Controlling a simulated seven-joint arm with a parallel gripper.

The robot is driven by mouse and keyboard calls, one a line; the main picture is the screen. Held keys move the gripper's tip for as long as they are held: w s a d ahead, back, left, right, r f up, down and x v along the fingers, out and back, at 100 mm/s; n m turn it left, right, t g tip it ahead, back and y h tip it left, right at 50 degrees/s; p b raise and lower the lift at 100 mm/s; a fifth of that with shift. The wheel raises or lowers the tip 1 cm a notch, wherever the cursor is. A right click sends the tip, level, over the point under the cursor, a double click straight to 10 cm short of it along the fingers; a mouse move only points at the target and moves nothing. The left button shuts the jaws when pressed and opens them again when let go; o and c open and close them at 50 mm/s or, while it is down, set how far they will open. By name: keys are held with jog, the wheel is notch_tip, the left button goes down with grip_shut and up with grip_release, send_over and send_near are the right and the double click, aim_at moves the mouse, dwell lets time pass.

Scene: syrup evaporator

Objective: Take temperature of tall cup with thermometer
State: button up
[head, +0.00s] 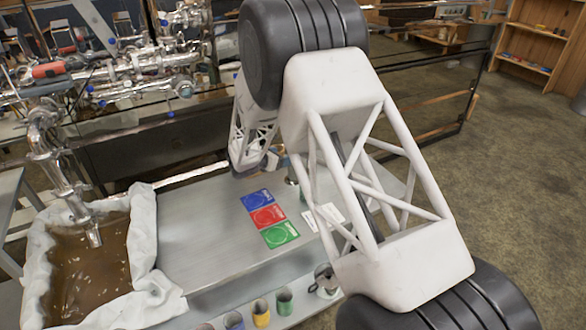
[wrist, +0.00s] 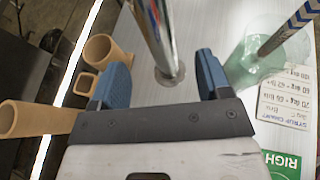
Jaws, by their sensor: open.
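My gripper (wrist: 161,66) is open, with its two blue fingertips apart. A tall, shiny metal cylinder with a round foot (wrist: 152,28), perhaps the tall cup, stands between and beyond the fingertips in the wrist view. I cannot tell whether they touch it. A small metal piece (head: 291,181) on the table in the head view may be the same thing. A clear greenish vessel (wrist: 252,62) stands to the right, with a blue-and-white striped stick (wrist: 287,32) leaning in it. I cannot tell whether the stick is the thermometer. My arm hides part of the table.
A syrup chart card (wrist: 283,103) lies by the vessel. Several tan tubular holders (wrist: 105,48) are left of my gripper. Blue (head: 257,200), red (head: 268,217) and green (head: 280,235) cards lie on the table (head: 200,235). A cloth-lined basin (head: 145,235) holds brown liquid.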

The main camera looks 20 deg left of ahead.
jog(key=shift+x, duration=1.3)
jog(key=shift+x, duration=2.55)
grip_shut()
